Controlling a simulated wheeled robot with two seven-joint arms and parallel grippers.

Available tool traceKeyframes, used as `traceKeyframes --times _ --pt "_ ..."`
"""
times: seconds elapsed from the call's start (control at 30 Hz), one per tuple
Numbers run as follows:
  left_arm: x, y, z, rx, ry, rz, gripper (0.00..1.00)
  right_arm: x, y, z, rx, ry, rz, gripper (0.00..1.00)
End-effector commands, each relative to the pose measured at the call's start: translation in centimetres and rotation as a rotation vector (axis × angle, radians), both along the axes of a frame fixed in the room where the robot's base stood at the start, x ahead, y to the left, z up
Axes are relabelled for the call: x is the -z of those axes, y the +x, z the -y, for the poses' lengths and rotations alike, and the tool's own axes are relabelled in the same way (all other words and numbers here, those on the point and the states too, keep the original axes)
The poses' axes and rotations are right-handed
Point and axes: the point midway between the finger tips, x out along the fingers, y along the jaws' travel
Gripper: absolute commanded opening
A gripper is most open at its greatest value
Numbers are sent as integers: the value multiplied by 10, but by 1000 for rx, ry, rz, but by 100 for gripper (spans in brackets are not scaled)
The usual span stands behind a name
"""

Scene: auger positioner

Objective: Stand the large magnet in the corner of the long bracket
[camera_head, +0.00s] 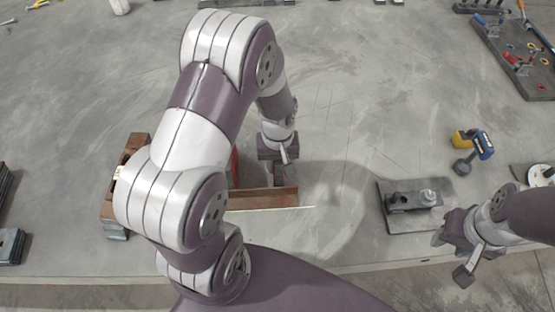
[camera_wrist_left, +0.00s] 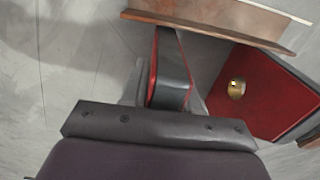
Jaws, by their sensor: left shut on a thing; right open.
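My left gripper (camera_head: 278,155) points down behind the long bracket, near its right end. It is shut on the large magnet, a dark block with red sides seen edge-on in the left wrist view (camera_wrist_left: 173,75). The long bracket (camera_head: 262,199) is a rusty brown angle lying left to right; its flange also crosses the top of the left wrist view (camera_wrist_left: 215,22). The magnet's far end is close to the bracket; I cannot tell whether they touch. My right gripper (camera_head: 458,256) is open and empty at the lower right.
A red plate with a brass boss (camera_wrist_left: 262,92) lies right of the held magnet, partly hidden by my arm in the head view. A dark plate with a clamp (camera_head: 413,205), a yellow-and-blue tool (camera_head: 473,150) and a tool board (camera_head: 518,60) stand right.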

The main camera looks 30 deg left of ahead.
Motion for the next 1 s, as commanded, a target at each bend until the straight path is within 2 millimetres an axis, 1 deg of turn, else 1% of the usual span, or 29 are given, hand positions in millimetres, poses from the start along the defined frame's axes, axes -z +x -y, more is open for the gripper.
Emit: traceKeyframes --times 0.4,0.43,0.47,0.5,0.53,0.77,0.83,0.87,0.93,1.0 --pt "0 -3 2 1 0 -1 0 -1 0 0 0 0 0 43" --pt "0 -3 2 1 0 -1 33 -1 0 0 0 0 0 43" --pt "0 -3 2 1 0 -1 43 -1 0 0 0 0 0 43" --pt "0 -3 2 1 0 -1 56 -1 0 0 0 0 0 43" --pt "0 -3 2 1 0 -1 60 -1 0 0 0 0 0 43" --pt "0 -3 2 1 -1 -1 60 -1 0 0 0 0 0 43" --pt "-3 -3 2 1 0 0 60 -1 0 0 0 0 0 43" --pt "-6 -2 2 1 1 1 60 -1 0 0 0 0 0 43" --pt "-18 -2 2 1 1 3 60 -1 0 0 0 0 0 43" --pt "-36 -2 2 1 0 6 60 -1 0 0 0 0 0 43"
